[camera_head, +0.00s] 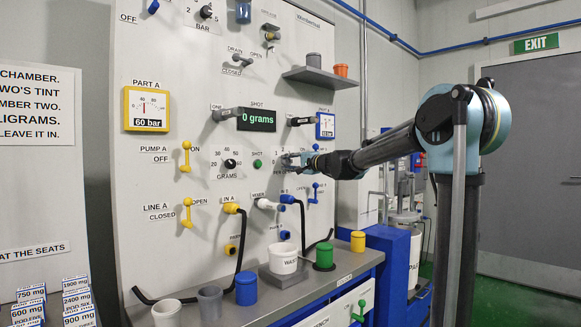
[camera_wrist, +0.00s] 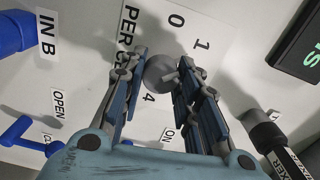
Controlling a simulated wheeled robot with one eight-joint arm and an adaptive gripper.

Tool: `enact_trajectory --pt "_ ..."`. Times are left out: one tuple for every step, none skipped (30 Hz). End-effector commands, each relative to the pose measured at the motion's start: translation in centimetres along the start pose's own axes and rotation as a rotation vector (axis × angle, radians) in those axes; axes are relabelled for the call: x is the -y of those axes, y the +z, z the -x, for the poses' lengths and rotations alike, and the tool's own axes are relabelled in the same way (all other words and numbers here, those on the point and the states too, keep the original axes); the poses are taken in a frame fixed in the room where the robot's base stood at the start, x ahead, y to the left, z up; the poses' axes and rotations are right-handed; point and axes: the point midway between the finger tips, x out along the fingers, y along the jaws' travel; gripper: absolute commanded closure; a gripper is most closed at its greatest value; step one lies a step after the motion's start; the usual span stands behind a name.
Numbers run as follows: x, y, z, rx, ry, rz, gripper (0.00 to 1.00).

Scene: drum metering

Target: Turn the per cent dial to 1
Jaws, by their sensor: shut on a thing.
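The per cent dial (camera_wrist: 157,70) is a small grey round knob on the white panel. Its scale shows 0, 1 and 4 in the wrist view, with "PER CE..." printed beside it. A small raised bar shows on the knob, but I cannot tell which number it points to. My gripper (camera_wrist: 162,74) has its two blue-grey fingers on either side of the knob, shut on it. In the head view my gripper (camera_head: 298,161) is against the panel and largely hides the dial.
The GRAMS dial (camera_head: 230,164) and a green SHOT button (camera_head: 258,164) lie left of my gripper. A green "0 grams" display (camera_head: 256,119) is above. Blue handles (camera_head: 316,190) are close by on the right. A white bucket (camera_head: 283,258) stands on the shelf below.

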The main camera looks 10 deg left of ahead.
Motion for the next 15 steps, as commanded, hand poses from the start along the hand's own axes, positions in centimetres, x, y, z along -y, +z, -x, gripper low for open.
enact_trajectory --pt "-0.20 0.10 0.10 0.001 0.001 0.024 0.94" --pt "-0.20 0.10 0.10 0.001 0.001 0.038 0.94" --pt "-0.20 0.10 0.10 0.001 0.002 0.053 0.94" --pt "-0.21 0.10 0.10 0.001 0.002 0.064 0.94" --pt "-0.21 0.09 0.10 0.001 0.002 0.074 0.94" --pt "-0.21 0.09 0.10 0.001 0.002 0.084 0.94" --pt "-0.22 0.09 0.11 0.001 0.002 0.092 0.94" --pt "-0.22 0.09 0.11 0.001 0.002 0.099 0.94" --pt "-0.22 0.08 0.11 0.001 0.002 0.105 0.94" --pt "-0.23 0.08 0.11 0.001 0.002 0.109 0.94" --pt "-0.23 0.07 0.11 0.001 0.002 0.112 0.94" --pt "-0.23 0.07 0.11 0.001 0.002 0.115 0.94" --pt "-0.23 0.07 0.12 0.001 0.002 0.117 0.94" --pt "-0.23 0.07 0.12 0.001 0.002 0.119 0.94" --pt "-0.24 0.06 0.12 0.001 0.002 0.120 0.94"
